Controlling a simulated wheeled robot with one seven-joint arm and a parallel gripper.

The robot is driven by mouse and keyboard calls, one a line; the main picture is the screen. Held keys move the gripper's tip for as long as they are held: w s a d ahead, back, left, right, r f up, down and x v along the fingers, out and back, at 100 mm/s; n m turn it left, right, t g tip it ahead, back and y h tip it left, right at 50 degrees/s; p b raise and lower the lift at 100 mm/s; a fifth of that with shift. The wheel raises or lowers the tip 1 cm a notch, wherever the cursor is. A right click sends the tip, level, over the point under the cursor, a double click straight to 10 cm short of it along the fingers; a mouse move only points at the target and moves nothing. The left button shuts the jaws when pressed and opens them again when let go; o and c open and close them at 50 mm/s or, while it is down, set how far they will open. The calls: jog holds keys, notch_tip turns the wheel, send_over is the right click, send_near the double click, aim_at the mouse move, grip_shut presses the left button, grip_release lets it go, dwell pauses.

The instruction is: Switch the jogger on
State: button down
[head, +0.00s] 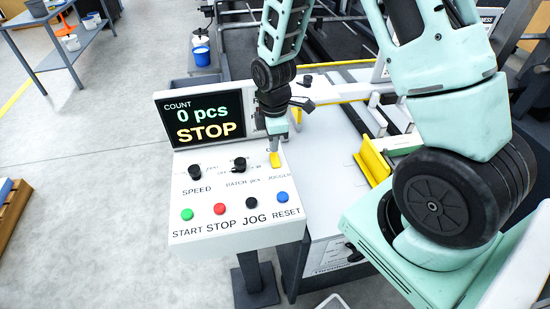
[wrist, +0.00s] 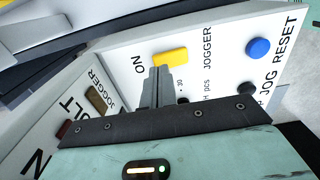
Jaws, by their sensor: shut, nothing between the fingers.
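The jogger switch is a yellow rocker (head: 275,160) at the upper right of the white control panel, above the printed word JOGGER. In the wrist view the yellow switch (wrist: 171,56) lies beside the words ON and JOGGER. My gripper (head: 274,148) is shut and empty, pointing down at the switch. In the wrist view its fingertips (wrist: 160,70) are right at the switch's near edge; I cannot tell whether they touch it. The fingers hide part of the panel print around the switch.
The panel (head: 240,195) has two black knobs and a row of green, red, black and blue buttons (head: 282,197). The display (head: 203,120) reads 0 pcs and STOP. A yellow guide (head: 373,160) stands on the machine at right. Open floor lies left.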

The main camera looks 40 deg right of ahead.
aim_at(273, 155)
jog(key=shift+f+b, duration=0.75)
jog(key=shift+f, duration=0.3)
dwell(0.4)
jog(key=shift+r, duration=0.15)
jog(key=shift+r+p, duration=3)
jog(key=shift+r, duration=0.45)
jog(key=shift+f, duration=0.1)
jog(key=s+a+r+m+b, duration=0.1)
jog(key=s+a+r+b, duration=0.1)
jog(key=s+a+b, duration=0.3)
jog(key=s+a+r+m+b, duration=0.1)
jog(key=s+a+r, duration=0.1)
jog(key=a, duration=0.5)
jog(key=s+a+r+m+b, duration=0.2)
jog(key=s+a+b, duration=0.3)
jog(key=s, duration=1)
jog(key=shift+a+m+y, duration=0.3)
jog(key=shift+a+m, duration=0.4)
jog(key=shift+m, duration=0.2)
